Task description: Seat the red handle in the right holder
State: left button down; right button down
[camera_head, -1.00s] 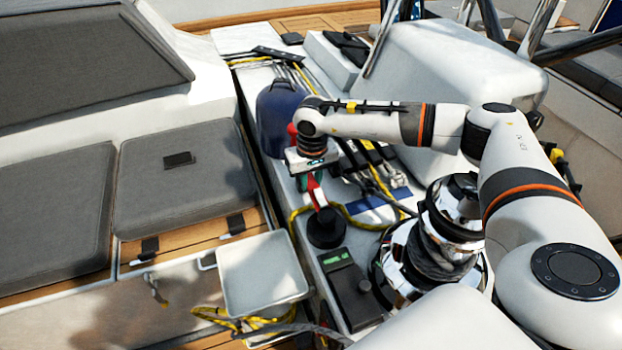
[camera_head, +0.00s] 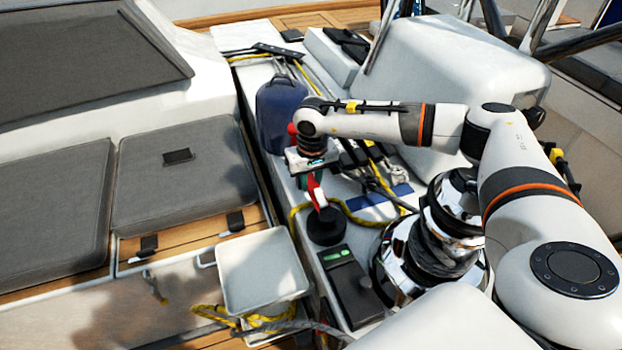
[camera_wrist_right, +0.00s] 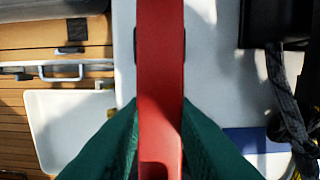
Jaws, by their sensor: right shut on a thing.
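The red handle (camera_head: 317,194) is between the green fingers of my right gripper (camera_head: 308,181), just above a black round base (camera_head: 326,227) on the white deck. In the right wrist view the handle (camera_wrist_right: 160,85) runs up the middle of the picture, and the green fingertips (camera_wrist_right: 160,135) press on it from both sides. The lower end of the handle meets the outline of the black base in the head view; I cannot tell whether they touch. Another red piece (camera_head: 292,129) shows behind my right wrist. My left gripper is out of view.
A chrome winch (camera_head: 440,235) stands right of the base. A dark device with a green display (camera_head: 350,285) lies in front. A white tray (camera_head: 258,275) is at the left front, a navy bag (camera_head: 280,105) behind. Yellow rope (camera_head: 350,215) lies close by.

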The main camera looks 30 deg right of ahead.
jog(key=shift+f+b, duration=0.3)
jog(key=shift+f, duration=0.05)
dwell(0.3)
jog(key=c, duration=0.6)
grip_release()
jog(key=shift+c, duration=0.2)
jog(key=shift+r, duration=0.15)
jog(key=shift+r+p, duration=2.95)
jog(key=shift+r, duration=1.4)
